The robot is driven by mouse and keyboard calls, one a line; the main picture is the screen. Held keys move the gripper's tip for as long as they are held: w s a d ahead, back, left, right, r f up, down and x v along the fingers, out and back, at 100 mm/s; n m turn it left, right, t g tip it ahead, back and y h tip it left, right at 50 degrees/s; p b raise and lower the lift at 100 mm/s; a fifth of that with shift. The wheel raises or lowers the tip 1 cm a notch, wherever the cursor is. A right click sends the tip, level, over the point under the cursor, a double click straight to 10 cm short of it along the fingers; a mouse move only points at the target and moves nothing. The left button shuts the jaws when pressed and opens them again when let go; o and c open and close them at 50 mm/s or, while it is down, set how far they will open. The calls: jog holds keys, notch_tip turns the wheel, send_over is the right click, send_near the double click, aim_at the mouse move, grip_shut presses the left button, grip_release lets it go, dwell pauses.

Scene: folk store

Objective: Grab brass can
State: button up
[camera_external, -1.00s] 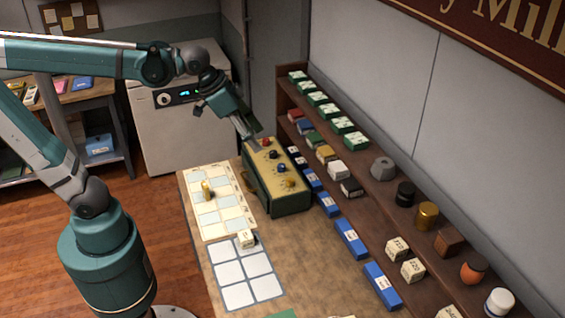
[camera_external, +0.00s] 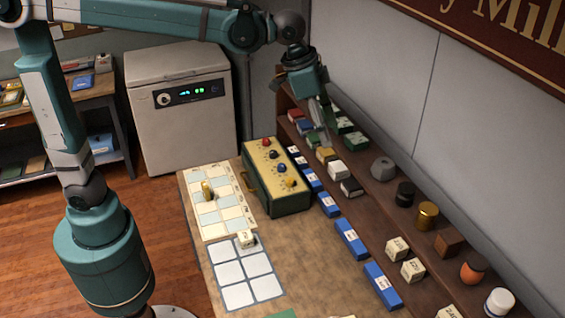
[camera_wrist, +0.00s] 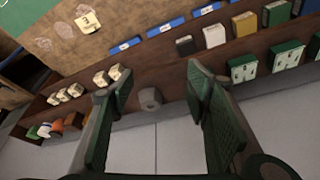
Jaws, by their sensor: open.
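The brass can (camera_external: 427,215) is a short gold cylinder standing upright on the brown wall shelf, between a black cylinder and a brown wooden block. I cannot make it out in the wrist view, where my left finger covers part of the shelf. My gripper (camera_external: 322,125) is above the far part of the shelf, well apart from the can and on its far side. In the wrist view my gripper (camera_wrist: 158,72) is open, its fingers wide apart with nothing between them. A grey hexagonal piece (camera_wrist: 150,98) shows beyond the fingers.
The shelf (camera_external: 390,232) also holds green boxes, a black cylinder (camera_external: 405,194), a wooden block (camera_external: 449,240), an orange round piece (camera_external: 473,270) and a white jar (camera_external: 499,303). Blue boxes (camera_external: 351,238) line the table side. A knobbed case (camera_external: 276,180) stands on the table.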

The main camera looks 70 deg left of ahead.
jog(key=w+d+r+m+g+p, duration=0.1)
jog(key=w+d, duration=0.3)
jog(key=d, duration=0.3)
jog(key=w+d+m+p, duration=0.1)
jog(key=w+d+p, duration=0.1)
jog(key=w+d, duration=0.4)
jog(key=m+g+p, duration=0.1)
jog(key=m+p, duration=0.1)
send_over(428, 208)
jog(key=a, duration=0.2)
jog(key=shift+s+a+f, duration=0.1)
jog(key=shift+s+f, duration=0.05)
jog(key=shift+f, duration=0.45)
jog(key=shift+s+a+f, duration=0.1)
jog(key=shift+s+f, duration=0.05)
jog(key=shift+f, duration=0.4)
jog(key=shift+w+d+f+g, duration=0.1)
jog(key=shift+d+f+g, duration=0.05)
jog(key=shift+d, duration=0.25)
jog(key=shift+d+f+g, duration=0.1)
jog(key=shift+d+g, duration=0.05)
jog(key=shift+d, duration=0.25)
jog(key=shift+w+d+f, duration=0.1)
jog(key=shift+w+f, duration=0.05)
jog(key=shift+f, duration=1.1)
